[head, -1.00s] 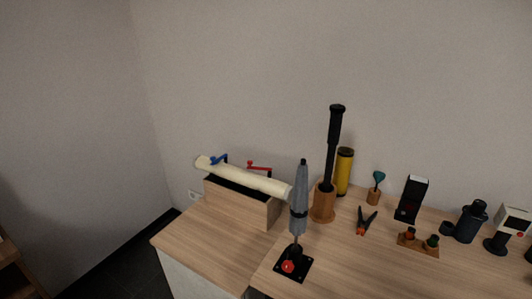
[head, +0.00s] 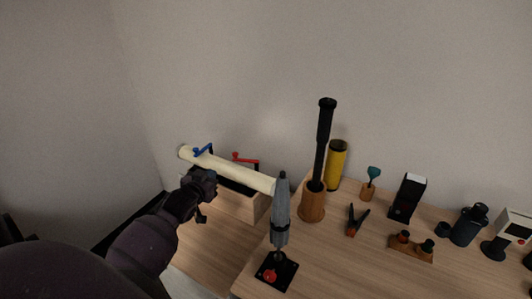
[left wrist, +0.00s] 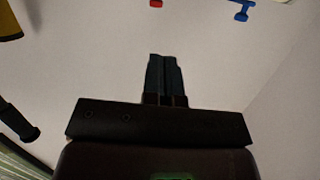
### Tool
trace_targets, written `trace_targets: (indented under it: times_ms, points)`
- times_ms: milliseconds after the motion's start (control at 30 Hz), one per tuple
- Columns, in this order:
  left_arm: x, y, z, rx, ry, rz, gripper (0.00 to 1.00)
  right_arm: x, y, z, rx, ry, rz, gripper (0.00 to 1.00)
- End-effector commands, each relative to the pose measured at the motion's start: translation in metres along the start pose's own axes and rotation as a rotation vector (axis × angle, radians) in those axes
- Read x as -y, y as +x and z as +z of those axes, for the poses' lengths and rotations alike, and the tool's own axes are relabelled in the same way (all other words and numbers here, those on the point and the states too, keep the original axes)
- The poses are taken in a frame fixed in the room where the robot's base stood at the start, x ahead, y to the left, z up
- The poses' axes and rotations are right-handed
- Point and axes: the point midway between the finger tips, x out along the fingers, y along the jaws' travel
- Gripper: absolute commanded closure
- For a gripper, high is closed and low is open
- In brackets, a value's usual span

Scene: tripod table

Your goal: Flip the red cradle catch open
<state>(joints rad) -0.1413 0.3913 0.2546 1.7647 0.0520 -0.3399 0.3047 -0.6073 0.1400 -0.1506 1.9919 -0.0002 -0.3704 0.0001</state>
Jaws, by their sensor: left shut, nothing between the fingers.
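The red catch (head: 246,160) is a small lever with a knob on the right part of the cradle, lying over the cream tube (head: 222,168). A similar blue catch (head: 203,149) sits to its left. The cradle (head: 249,206) is a wooden box with a dark inside, on the table's left part. My left gripper (head: 208,182) is in front of the cradle, below the tube in the picture and apart from both catches. In the left wrist view its fingers (left wrist: 164,76) are together and empty. That view shows the red catch (left wrist: 156,3) and blue catch (left wrist: 241,11) at its top edge. My right gripper is out of view.
A grey folded tripod (head: 280,215) stands on a black base with a red knob (head: 270,276), right of the cradle. Behind it are a black rod in a wooden cup (head: 312,204) and a yellow cylinder (head: 336,166). Pliers-like clamp (head: 356,220) and several small items stand further right.

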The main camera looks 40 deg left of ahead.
Motion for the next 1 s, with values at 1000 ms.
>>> trace_targets:
  times_ms: [1000]
  points:
    - [-0.001, 0.123, 0.003, 0.0, -0.074, 0.002, 1.0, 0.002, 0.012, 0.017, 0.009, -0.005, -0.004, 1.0]
